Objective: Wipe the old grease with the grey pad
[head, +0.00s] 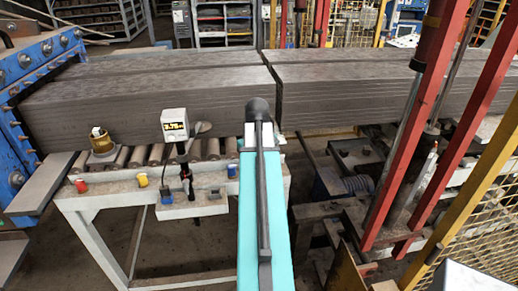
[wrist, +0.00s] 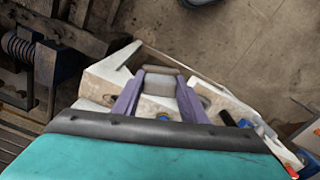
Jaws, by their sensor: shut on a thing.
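In the wrist view, my gripper (wrist: 161,82) has two purple fingers shut on a grey-beige pad (wrist: 163,73). The pad is held over a pale, worn metal frame with an opening in it. I cannot tell whether the pad touches the frame. In the head view my teal arm hides the gripper and the pad.
Long grey clay blocks (head: 150,95) lie behind. A blue press (head: 50,65) stands left; red posts (head: 425,110) and yellow mesh (head: 470,215) stand right.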

